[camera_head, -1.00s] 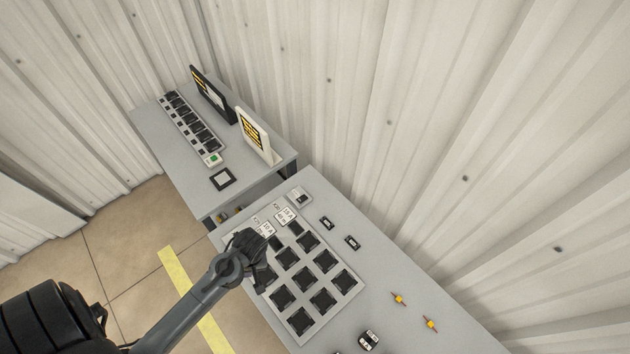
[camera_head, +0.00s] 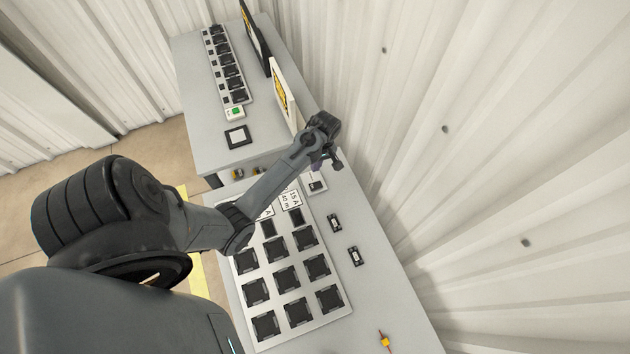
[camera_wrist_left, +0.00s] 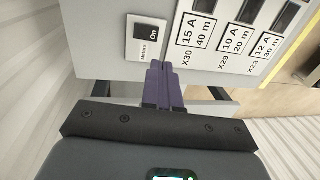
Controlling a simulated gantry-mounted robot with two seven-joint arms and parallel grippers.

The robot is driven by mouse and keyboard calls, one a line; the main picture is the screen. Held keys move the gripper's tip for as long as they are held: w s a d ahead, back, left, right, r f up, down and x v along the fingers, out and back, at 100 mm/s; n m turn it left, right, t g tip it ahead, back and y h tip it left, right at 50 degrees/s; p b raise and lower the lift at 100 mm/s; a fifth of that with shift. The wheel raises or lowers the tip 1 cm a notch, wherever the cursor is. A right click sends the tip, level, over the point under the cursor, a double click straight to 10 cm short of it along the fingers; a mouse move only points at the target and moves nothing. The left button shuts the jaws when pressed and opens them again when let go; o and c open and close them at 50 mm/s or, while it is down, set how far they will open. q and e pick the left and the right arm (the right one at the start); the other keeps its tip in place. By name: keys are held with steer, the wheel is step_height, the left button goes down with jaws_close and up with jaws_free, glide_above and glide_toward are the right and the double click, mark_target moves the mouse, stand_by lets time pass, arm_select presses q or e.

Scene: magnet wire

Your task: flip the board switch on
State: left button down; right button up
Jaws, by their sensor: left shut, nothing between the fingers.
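The board switch is a small pale box with a black face marked "On" (camera_wrist_left: 148,32), and smaller text that looks like "Motors" beside it. In the head view the switch (camera_head: 317,184) sits at the far end of the near table, partly behind my gripper. My left gripper (camera_head: 331,163) is shut and empty, just above and beyond the switch. In the left wrist view its purple fingertips (camera_wrist_left: 160,68) lie together close to the switch box's lower edge. I cannot tell whether they touch it. My right gripper is not in view.
A pale panel (camera_head: 333,316) with several black sockets and labels like "15 A 40 m" lies beside the switch. Two small black parts (camera_head: 335,223) lie to its right. The far table (camera_head: 200,140) carries a socket strip, a green button and upright signs. A corrugated wall stands close right.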

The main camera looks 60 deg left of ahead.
mark_target(312, 187)
arm_select(q)
steer(key=shift+w+a+r, duration=0.1)
steer(key=shift+w+r, duration=0.1)
steer(key=shift+w, duration=0.2)
steer(key=f, duration=0.4)
steer(key=s+f+b, duration=0.1)
steer(key=f, duration=0.4)
steer(key=s+f, duration=0.1)
steer(key=f, duration=0.4)
steer(key=shift+a+b, duration=0.1)
steer(key=shift+b, duration=0.2)
steer(key=shift+w, duration=0.1)
